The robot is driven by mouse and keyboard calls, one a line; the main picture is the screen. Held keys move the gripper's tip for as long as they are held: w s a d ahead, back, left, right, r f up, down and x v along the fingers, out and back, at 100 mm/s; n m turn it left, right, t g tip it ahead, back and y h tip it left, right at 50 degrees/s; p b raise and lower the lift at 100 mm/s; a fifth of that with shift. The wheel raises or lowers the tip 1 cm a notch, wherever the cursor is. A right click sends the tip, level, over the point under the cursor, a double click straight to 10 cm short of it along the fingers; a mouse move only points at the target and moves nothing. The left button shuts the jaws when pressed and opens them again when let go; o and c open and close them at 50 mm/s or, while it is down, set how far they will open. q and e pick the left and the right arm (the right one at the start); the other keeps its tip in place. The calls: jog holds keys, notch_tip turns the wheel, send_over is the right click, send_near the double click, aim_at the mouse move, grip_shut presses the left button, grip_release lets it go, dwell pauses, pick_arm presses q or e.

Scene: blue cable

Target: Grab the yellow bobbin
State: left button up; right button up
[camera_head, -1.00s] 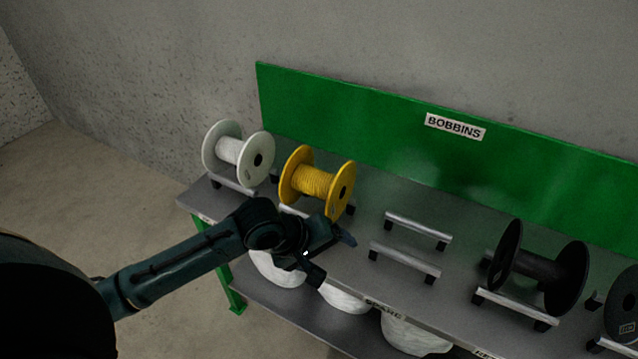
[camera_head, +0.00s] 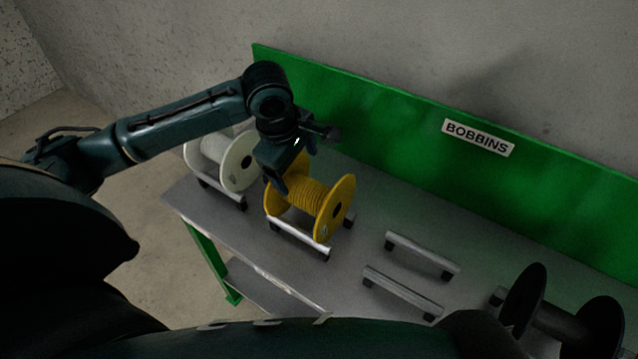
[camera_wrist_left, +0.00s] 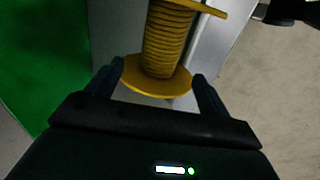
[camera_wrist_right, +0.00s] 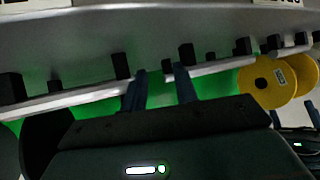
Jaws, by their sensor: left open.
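The yellow bobbin (camera_head: 312,203) rests on a pair of silver rails on the bench, near its left end. My left gripper (camera_head: 307,160) is open above it, at its upper left flange, which it partly hides. In the left wrist view the yellow bobbin (camera_wrist_left: 165,45) lies ahead, its near flange just beyond and between the open fingers (camera_wrist_left: 158,72), not clasped. My right gripper (camera_wrist_right: 161,88) has its fingers apart with nothing held between them. The yellow bobbin also shows at the right of the right wrist view (camera_wrist_right: 258,85).
A white bobbin (camera_head: 239,162) stands close left of the yellow one, partly behind my left arm. Empty rails (camera_head: 402,291) lie to the right, then a black bobbin (camera_head: 527,298). A green back panel (camera_head: 400,125) labelled BOBBINS runs behind.

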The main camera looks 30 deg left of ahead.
aim_at(303, 187)
pick_arm(q)
jog(key=x, duration=0.5)
jog(key=shift+s+f, duration=0.2)
jog(key=shift+f, duration=0.3)
jog(key=shift+d+x, duration=0.15)
jog(key=shift+x, duration=1.4)
jog(key=shift+d+x, duration=0.15)
jog(key=shift+x, duration=1.35)
jog(key=c, duration=1.5)
jog(key=shift+w+r, duration=0.1)
jog(key=shift+r, duration=0.05)
jog(key=shift+c, duration=0.5)
